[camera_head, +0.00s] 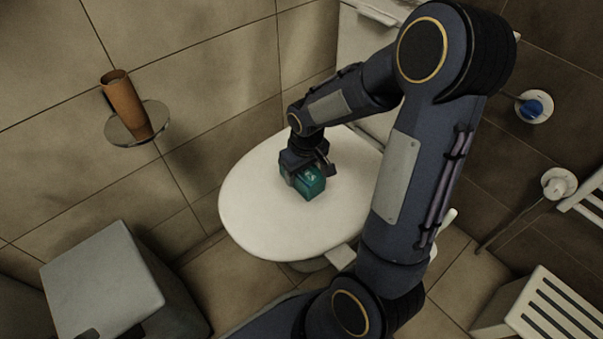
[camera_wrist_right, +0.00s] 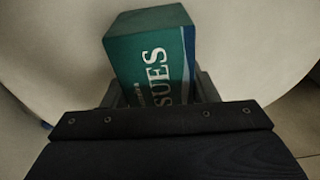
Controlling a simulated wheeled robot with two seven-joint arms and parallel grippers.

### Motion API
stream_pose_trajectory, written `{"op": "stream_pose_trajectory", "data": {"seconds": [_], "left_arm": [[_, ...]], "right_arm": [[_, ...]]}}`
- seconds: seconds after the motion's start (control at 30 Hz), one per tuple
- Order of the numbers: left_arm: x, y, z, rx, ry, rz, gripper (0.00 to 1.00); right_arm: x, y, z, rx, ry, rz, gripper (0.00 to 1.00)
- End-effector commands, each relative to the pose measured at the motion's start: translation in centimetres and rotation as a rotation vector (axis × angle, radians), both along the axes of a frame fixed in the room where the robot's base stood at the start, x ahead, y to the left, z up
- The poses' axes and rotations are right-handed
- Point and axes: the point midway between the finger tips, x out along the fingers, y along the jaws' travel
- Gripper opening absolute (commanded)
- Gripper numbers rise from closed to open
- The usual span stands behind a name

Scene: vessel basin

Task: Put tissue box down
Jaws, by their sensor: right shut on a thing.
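The tissue box (camera_head: 309,183) is a small teal box over the white closed toilet lid (camera_head: 255,215). In the right wrist view the box (camera_wrist_right: 152,62) shows white lettering ending in "SUES", with the pale lid behind it. My right gripper (camera_head: 310,170) is shut on the tissue box, with its fingers (camera_wrist_right: 160,92) on both sides of it. I cannot tell whether the box touches the lid or is held just above it. My left gripper is not in view.
A brown cup (camera_head: 124,103) stands on a small round wall shelf (camera_head: 150,124) at the left. A grey bin (camera_head: 103,282) is at the lower left. A white slatted stool (camera_head: 560,315) is at the lower right. The lid around the box is clear.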

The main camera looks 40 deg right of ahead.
Motion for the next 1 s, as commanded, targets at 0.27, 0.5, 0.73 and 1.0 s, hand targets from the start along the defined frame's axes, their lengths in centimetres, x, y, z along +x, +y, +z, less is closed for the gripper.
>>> {"op": "stream_pose_trajectory", "data": {"seconds": [0.27, 0.5, 0.73, 1.0], "left_arm": [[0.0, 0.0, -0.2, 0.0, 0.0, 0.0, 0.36], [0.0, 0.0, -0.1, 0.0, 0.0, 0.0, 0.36], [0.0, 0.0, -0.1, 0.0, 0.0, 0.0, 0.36], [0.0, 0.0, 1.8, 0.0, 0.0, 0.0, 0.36]], "right_arm": [[0.0, 0.0, -0.2, 0.0, -0.001, 0.0, 0.29], [0.0, 0.0, -0.2, 0.0, 0.0, 0.0, 0.75], [0.0, 0.0, -0.1, 0.0, 0.0, 0.0, 0.75], [-0.2, 0.0, 3.3, -0.001, -0.004, 0.0, 0.75]]}}
